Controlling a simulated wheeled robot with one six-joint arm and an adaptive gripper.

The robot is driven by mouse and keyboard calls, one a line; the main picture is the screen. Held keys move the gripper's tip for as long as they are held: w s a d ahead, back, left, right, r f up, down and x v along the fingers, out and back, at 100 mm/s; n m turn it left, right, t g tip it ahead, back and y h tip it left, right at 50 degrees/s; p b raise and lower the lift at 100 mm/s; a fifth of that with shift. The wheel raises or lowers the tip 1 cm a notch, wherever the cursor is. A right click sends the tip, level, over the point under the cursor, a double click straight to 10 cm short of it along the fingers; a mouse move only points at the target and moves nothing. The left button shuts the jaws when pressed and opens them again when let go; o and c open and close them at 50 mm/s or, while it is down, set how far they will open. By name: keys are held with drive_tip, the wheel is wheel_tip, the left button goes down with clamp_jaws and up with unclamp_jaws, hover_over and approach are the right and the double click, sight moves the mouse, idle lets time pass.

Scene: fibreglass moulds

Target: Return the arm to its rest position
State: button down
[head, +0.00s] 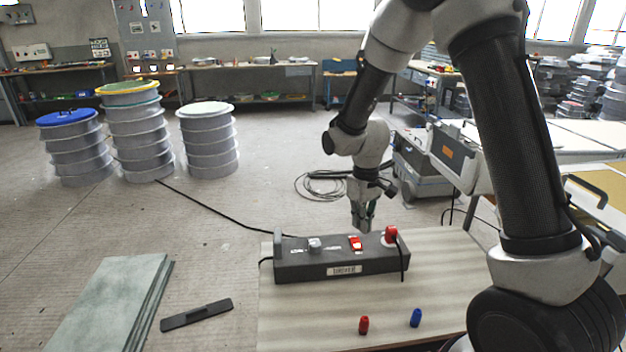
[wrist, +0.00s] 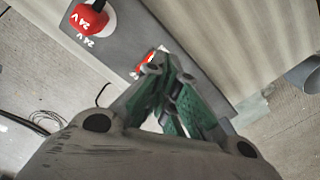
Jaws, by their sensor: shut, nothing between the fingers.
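My gripper (head: 362,222) hangs pointing down just above the dark grey socket box (head: 320,268), over its red rocker switch (head: 355,243). In the wrist view my gripper's fingers (wrist: 160,72) are closed together with nothing between them. They partly hide the red switch (wrist: 146,60). A red plug (head: 391,234) sits in the box's right end, with a dark cable hanging over the front. The red plug also shows in the wrist view (wrist: 88,18), beside "24 V" lettering. A grey-white plug or knob (head: 314,244) is on the box's left part.
The box stands on a pale table (head: 440,290). A small red piece (head: 364,325) and a blue piece (head: 416,317) stand near its front edge. A machine (head: 460,158) is close on the right. Drums (head: 208,140) stand far left. Open floor lies between.

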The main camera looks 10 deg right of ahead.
drive_tip(key=s+d+r+m+t, duration=0.2)
drive_tip(key=s+d+r, duration=0.5)
drive_tip(key=s+r, duration=0.5)
drive_tip(key=s+d+r+m+t, duration=0.2)
drive_tip(key=s+d+r, duration=0.5)
drive_tip(key=s+r, duration=0.5)
drive_tip(key=shift+s+d+r+m+t, duration=0.25)
drive_tip(key=shift+d+m+t, duration=0.1)
drive_tip(key=shift+m, duration=0.55)
